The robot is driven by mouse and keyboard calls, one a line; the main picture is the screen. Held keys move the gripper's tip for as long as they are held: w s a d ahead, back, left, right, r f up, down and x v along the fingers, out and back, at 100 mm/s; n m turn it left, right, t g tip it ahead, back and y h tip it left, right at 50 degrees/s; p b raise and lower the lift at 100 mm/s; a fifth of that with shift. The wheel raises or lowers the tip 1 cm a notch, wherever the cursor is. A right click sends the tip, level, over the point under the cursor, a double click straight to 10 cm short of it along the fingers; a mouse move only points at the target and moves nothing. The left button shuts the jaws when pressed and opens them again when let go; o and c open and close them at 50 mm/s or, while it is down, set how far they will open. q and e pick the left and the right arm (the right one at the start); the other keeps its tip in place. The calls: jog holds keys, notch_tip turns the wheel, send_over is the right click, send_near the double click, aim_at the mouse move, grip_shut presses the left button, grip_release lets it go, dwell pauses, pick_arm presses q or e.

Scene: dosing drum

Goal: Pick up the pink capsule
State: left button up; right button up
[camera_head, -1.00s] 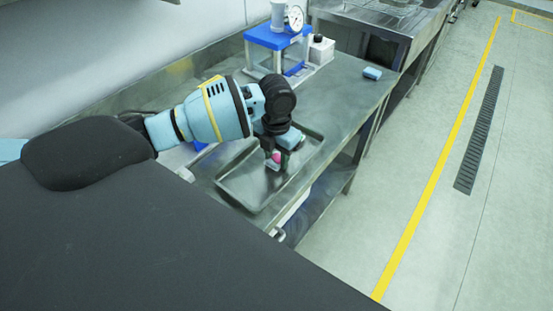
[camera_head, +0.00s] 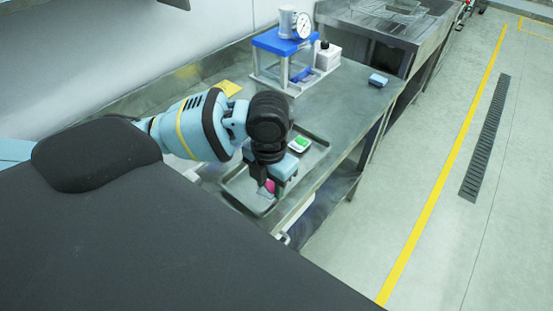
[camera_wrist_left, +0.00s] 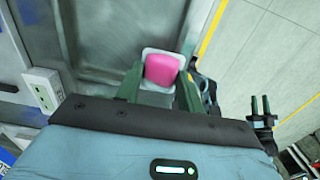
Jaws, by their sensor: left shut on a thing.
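The pink capsule (camera_head: 270,186) shows between the fingers of my left gripper (camera_head: 272,184), low over the near part of the metal tray (camera_head: 238,189). In the left wrist view the pink capsule (camera_wrist_left: 162,70) has a rounded square face. My left gripper (camera_wrist_left: 158,88) is shut on it, one finger on each side. A pale square piece (camera_wrist_left: 150,53) shows behind the capsule; I cannot tell whether it is attached. My gripper partly hides the capsule and the tray in the head view.
A white piece with a green top (camera_head: 299,145) sits in the far part of the tray. A blue-topped press with a gauge (camera_head: 285,42), a white box (camera_head: 327,56) and a blue block (camera_head: 378,80) stand farther back. The bench is clear between tray and block.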

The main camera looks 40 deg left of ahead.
pick_arm(q)
jog(key=s, duration=0.1)
jog(key=s+d, duration=0.1)
jog(key=s, duration=0.2)
jog(key=shift+s+d+r, duration=0.2)
jog(key=shift+s+d, duration=0.05)
jog(key=shift+d, duration=0.1)
